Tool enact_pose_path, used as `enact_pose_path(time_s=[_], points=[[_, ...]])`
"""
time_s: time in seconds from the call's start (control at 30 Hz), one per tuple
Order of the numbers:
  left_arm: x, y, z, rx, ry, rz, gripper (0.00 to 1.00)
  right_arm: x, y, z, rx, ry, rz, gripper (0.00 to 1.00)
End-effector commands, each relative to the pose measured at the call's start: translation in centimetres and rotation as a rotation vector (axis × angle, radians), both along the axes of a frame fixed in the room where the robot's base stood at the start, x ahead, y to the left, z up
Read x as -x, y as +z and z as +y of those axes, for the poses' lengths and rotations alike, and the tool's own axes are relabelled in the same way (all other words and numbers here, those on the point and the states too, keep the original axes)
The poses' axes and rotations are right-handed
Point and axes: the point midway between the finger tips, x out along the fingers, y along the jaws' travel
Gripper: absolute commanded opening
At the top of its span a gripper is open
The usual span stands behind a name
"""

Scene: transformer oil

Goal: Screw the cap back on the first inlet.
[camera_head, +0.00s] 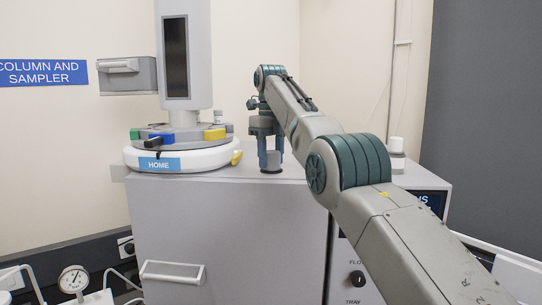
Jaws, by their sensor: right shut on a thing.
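My right gripper (271,157) points straight down over the top of the grey cabinet (225,205), right of the round turntable. Its two teal fingers are shut on a small grey cap (271,158). The cap sits between the fingertips, low over a dark round ring (271,170) on the cabinet top, which looks like the inlet. The fingers hide the cap's sides, and I cannot tell whether it is seated or turned on the thread. My left gripper is not in view.
A white turntable marked HOME (192,160) with coloured blocks and a grey column (187,60) stands left of the gripper. A white-capped bottle (396,153) stands at the right. A pressure gauge (73,279) is at the lower left. The cabinet's front top edge is clear.

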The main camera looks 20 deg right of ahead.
Motion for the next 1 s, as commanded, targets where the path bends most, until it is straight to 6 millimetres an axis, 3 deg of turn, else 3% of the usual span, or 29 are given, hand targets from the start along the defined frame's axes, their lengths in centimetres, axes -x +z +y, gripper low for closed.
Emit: enact_pose_path(time_s=[0.13,0.33,0.37,0.47,0.5,0.77,1.0], points=[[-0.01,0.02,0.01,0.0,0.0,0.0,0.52,-0.02,0.07,-0.04,0.0,-0.102,-0.002,0.15],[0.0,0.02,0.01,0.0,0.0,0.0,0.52,-0.02,0.08,-0.04,0.0,-0.105,-0.002,0.15],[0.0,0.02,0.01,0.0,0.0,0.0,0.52,-0.02,0.08,-0.04,0.0,-0.105,-0.002,0.46],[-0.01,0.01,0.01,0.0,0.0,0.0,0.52,-0.01,0.07,-0.04,0.0,-0.104,-0.002,0.66],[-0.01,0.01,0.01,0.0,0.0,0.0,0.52,-0.01,0.06,-0.04,0.0,-0.104,-0.002,0.68],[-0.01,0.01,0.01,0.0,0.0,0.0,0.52,-0.01,0.02,-0.03,0.0,-0.09,-0.001,0.68],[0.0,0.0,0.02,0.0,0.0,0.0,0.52,-0.02,0.0,0.02,0.0,0.173,-0.001,0.68]])
